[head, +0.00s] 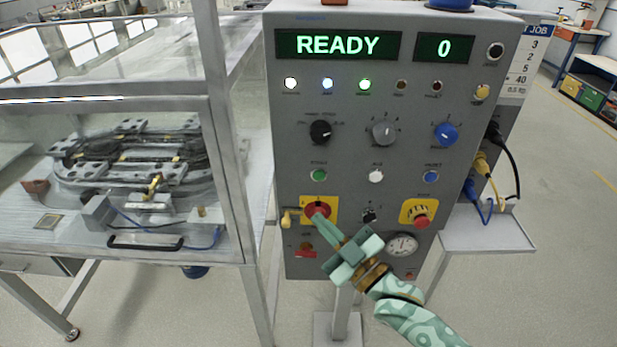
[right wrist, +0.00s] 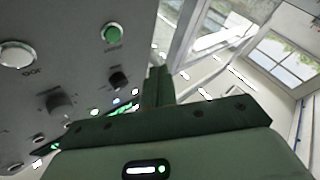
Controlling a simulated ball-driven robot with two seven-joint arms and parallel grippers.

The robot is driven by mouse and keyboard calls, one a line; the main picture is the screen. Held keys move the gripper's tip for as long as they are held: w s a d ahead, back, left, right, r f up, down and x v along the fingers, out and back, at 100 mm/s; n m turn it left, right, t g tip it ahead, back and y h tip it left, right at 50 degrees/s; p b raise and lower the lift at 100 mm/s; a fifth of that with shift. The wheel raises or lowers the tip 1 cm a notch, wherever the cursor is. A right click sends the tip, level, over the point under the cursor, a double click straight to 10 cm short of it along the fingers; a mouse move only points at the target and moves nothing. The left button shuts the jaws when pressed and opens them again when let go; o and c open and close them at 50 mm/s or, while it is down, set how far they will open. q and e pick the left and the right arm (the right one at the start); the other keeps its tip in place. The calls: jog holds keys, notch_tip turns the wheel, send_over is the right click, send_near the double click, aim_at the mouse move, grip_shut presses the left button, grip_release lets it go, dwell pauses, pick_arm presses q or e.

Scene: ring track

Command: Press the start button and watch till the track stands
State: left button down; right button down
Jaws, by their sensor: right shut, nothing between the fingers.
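The grey control panel (head: 350,80) shows READY on its large display (head: 338,45) and 0 on the small one (head: 442,48). A green button (head: 319,175), the likely start button, sits on the panel's left side; its small label is hard to read. A green button (right wrist: 112,33) also shows in the right wrist view. My right gripper (head: 319,218) is shut and empty. Its tip overlaps the red knob on a yellow plate, below the green button; I cannot tell whether it touches. The ring track (head: 135,155) lies inside the clear enclosure on the left. My left gripper is out of view.
A red stop button (head: 421,220) on a yellow plate and a gauge (head: 402,245) are right of my gripper. Dials and white, blue and green lamps lie above. A job card (head: 522,65) hangs behind the panel. Cables run at its right side.

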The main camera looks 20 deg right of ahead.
jog(key=shift+s+r+n, duration=0.1)
jog(key=shift+r+n, duration=0.2)
jog(key=shift+r, duration=0.25)
jog(key=b, duration=0.4)
send_near(319, 176)
jog(key=shift+w+a+r, duration=0.3)
jog(key=shift+w+a, duration=0.4)
jog(key=shift+a, duration=0.05)
jog(key=shift+w+a+r, duration=0.35)
jog(key=shift+w+a, duration=0.4)
jog(key=shift+a, duration=0.05)
jog(key=shift+w+a+r, duration=0.3)
jog(key=shift+w+a, duration=0.4)
jog(key=shift+a, duration=0.05)
jog(key=shift+w, duration=0.1)
jog(key=shift+w+d, duration=0.1)
jog(key=shift+w, duration=0.2)
